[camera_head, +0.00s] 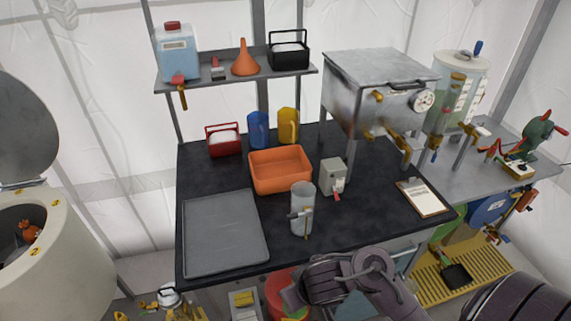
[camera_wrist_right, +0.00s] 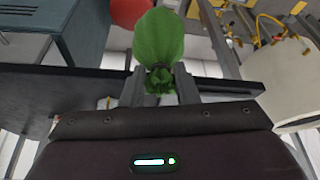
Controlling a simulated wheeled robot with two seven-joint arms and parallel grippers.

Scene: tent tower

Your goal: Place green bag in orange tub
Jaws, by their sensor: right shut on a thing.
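The orange tub (camera_head: 284,186) sits on the black worktop, behind the clear cylinder, and looks empty. My right gripper (camera_head: 291,297) is low at the front edge of the worktop, below and in front of the tub. In the right wrist view, my right gripper (camera_wrist_right: 160,90) is shut on the gathered neck of the green bag (camera_wrist_right: 160,40), whose round body extends beyond the fingertips. The bag is hard to make out in the head view. My left gripper is not in view.
A grey tray (camera_head: 224,235) lies left of the tub. A clear cylinder (camera_head: 302,208) and a grey box (camera_head: 332,176) stand near its front and right. Blue (camera_head: 258,130) and yellow (camera_head: 289,126) jugs stand behind it. A red bucket (camera_head: 277,290) is below the worktop edge.

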